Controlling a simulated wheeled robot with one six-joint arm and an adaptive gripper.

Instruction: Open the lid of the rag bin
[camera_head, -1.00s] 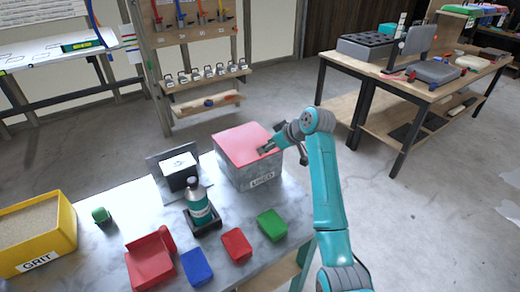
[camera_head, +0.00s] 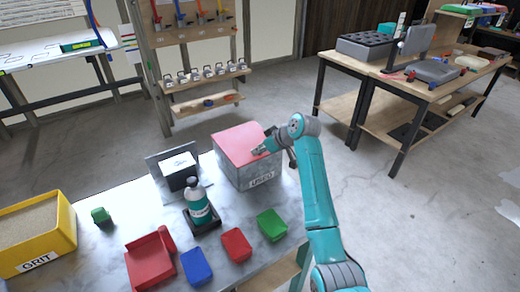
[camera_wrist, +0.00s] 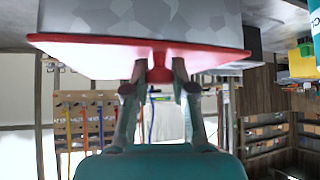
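The rag bin (camera_head: 234,174) is a grey box on the bench with a label that seems to read "USED". Its flat red lid (camera_head: 236,143) lies closed on top. My gripper (camera_wrist: 159,75) is open there, with one finger on each side of the tab and small gaps visible between.
A dark stand with a white card (camera_head: 178,168) and a bottle in a black tray (camera_head: 204,220) are left of the bin. Red, blue and green blocks lie in front. A yellow grit box (camera_head: 35,238) is far left. Open floor lies to the right.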

